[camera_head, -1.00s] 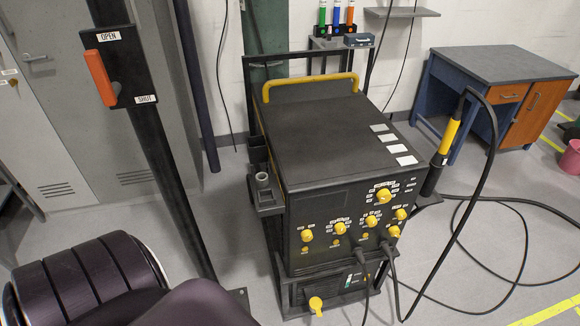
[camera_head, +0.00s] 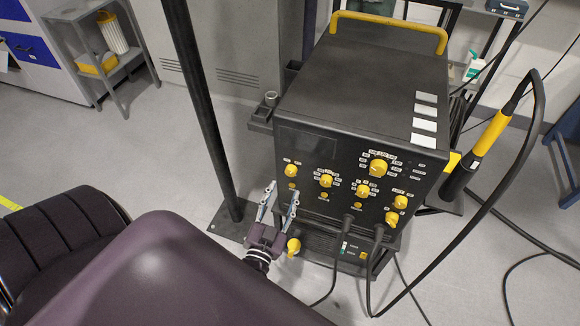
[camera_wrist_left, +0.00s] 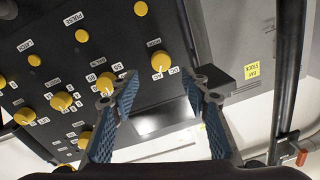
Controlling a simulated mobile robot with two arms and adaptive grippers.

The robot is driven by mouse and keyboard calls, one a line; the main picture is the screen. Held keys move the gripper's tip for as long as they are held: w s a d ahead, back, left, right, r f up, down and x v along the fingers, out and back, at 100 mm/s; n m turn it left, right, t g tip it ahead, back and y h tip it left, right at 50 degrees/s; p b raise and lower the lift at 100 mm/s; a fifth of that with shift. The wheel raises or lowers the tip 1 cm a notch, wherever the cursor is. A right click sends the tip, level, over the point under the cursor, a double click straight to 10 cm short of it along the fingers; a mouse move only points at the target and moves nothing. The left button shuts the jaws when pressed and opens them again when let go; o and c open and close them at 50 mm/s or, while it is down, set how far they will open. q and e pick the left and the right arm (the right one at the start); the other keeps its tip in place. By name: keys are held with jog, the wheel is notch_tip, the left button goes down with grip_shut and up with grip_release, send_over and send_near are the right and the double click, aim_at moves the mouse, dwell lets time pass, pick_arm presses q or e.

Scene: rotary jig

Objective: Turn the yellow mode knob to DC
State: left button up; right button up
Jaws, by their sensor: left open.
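The yellow mode knob (camera_head: 291,170) is at the left end of the black unit's front panel. In the left wrist view, the mode knob (camera_wrist_left: 160,61) shows upside down, with small AC and DC labels beside it. I cannot tell for sure which label its pointer faces. My left gripper (camera_head: 281,198) is open and empty, in front of the panel's lower left, just below the knob in the picture. In the left wrist view, the left gripper's (camera_wrist_left: 155,92) blue-padded fingers stand apart, with the knob beyond the gap between their tips. My right gripper is not in view.
Several other yellow knobs sit on the panel, including a large one (camera_head: 378,168). A yellow valve-like handle (camera_head: 293,246) is low beside my gripper. Black cables (camera_head: 377,265) hang from the panel's lower right. A dark post (camera_head: 205,110) stands left of the unit (camera_head: 360,80).

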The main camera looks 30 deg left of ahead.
aim_at(290, 174)
pick_arm(q)
jog(key=x, duration=0.5)
jog(key=shift+w+a+f, duration=0.1)
jog(key=shift+w+a, duration=0.1)
jog(key=shift+a, duration=0.2)
jog(key=shift+w, duration=0.75)
jog(key=shift+c, duration=0.4)
jog(key=c, duration=1.1)
jog(key=shift+o, duration=0.2)
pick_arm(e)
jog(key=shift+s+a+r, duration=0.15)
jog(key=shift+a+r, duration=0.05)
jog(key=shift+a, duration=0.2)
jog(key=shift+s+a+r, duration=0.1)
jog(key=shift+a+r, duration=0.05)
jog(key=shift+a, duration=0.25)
